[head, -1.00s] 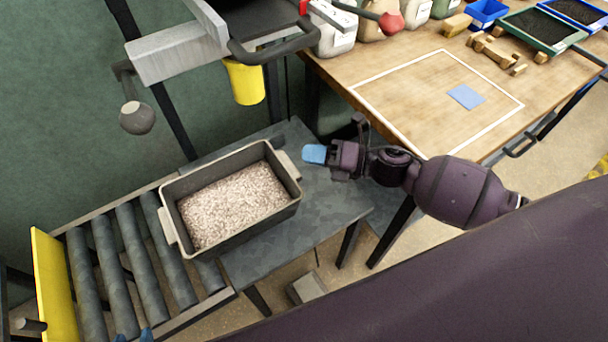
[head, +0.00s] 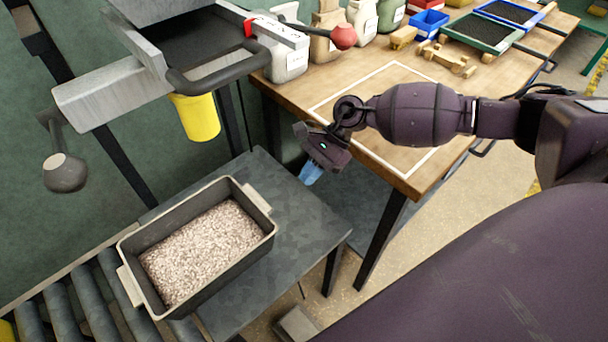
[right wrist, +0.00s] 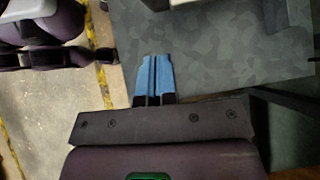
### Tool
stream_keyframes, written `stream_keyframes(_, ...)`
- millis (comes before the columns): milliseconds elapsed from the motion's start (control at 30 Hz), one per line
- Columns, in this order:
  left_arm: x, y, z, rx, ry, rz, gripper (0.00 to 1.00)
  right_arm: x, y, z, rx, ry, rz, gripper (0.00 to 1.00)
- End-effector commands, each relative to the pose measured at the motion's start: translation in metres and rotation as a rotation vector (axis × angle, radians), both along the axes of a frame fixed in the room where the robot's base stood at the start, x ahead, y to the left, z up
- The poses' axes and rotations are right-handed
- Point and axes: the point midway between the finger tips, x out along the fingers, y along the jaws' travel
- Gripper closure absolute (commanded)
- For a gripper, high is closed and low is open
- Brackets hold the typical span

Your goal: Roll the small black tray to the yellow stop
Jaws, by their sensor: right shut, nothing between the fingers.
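The small black tray (head: 253,238), full of pale grain, stands upright at the left end of the grey metal table, its left part reaching over the rollers. It has pale handles at both ends. The yellow stop (head: 6,332) shows only as a sliver at the lower left corner. My right gripper (head: 311,174) is shut and empty, right of the tray and apart from it, its blue fingertips pointing down. The closed fingertips also show in the right wrist view (right wrist: 154,77), over the grey table surface. My left gripper is not in view.
Rollers (head: 62,312) run toward the lower left. The grey table (head: 300,215) is bare right of the tray. A wooden workbench (head: 400,85) with bags and bins stands behind my right arm. A yellow bucket (head: 197,117) hangs above the tray's far side.

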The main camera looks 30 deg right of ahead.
Motion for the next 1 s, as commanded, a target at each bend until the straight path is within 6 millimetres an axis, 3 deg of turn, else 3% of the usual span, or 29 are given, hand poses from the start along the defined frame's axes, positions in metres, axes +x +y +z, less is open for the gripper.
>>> stream_keyframes(400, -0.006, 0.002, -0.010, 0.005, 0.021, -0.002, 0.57, -0.007, 0.054, -0.054, 0.005, 0.004, -0.001, 1.00)
stream_keyframes(700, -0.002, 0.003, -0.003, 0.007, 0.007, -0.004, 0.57, -0.010, 0.087, -0.051, 0.004, -0.001, -0.003, 1.00)
stream_keyframes(1000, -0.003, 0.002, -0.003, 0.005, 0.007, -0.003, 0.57, -0.011, 0.092, -0.052, 0.004, 0.003, -0.004, 1.00)
